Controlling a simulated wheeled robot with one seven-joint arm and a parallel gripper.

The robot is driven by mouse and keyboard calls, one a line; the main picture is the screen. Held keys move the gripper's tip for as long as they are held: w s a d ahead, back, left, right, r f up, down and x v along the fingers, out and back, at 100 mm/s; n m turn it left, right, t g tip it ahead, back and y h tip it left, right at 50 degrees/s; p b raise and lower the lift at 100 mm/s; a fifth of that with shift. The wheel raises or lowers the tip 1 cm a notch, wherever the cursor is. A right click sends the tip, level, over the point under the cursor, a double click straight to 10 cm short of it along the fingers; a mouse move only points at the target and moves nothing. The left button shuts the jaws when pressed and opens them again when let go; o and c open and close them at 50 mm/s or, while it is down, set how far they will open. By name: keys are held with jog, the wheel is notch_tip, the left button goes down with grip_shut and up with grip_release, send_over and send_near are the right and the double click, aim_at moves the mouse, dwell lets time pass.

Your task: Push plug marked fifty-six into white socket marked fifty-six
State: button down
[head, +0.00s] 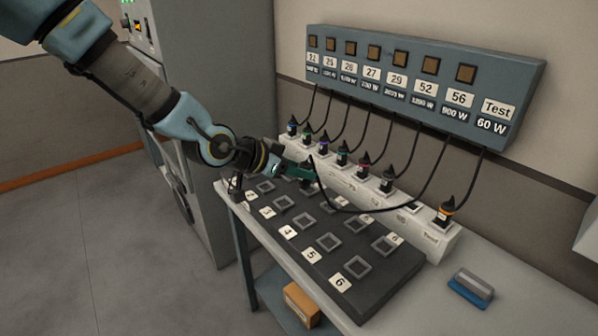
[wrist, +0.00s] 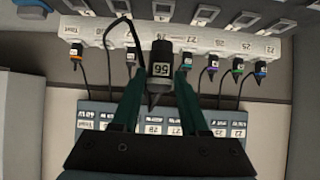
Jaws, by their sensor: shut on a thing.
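In the head view the plug is mostly hidden by the gripper, above the dark board's far edge. The white socket strip (head: 431,232) runs behind the board. Its empty socket (head: 410,203) lies between the plug under 52 and the Test plug (head: 447,211); its label is too small to read.
Several other plugs stand in the strip, with cables hanging from the wall box (head: 520,85). The dark board (head: 385,285) has empty grey square sockets and number labels. A blue-grey block (head: 471,288) lies on the table at right. A grey cabinet (head: 215,100) stands at left.

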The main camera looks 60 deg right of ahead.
jog(key=shift+r, duration=0.6)
jog(key=shift+s+d+f+b, duration=0.2)
jog(key=shift+s+d+b, duration=0.3)
jog(key=shift+s, duration=0.25)
jog(key=s+d+b, duration=0.5)
jog(key=s+d, duration=0.2)
jog(key=s, duration=0.3)
jog(key=s+d+b, duration=0.6)
jog(key=s+d, duration=0.2)
jog(key=s, duration=0.2)
jog(key=shift+s+r, duration=0.15)
jog(key=shift+s, duration=0.25)
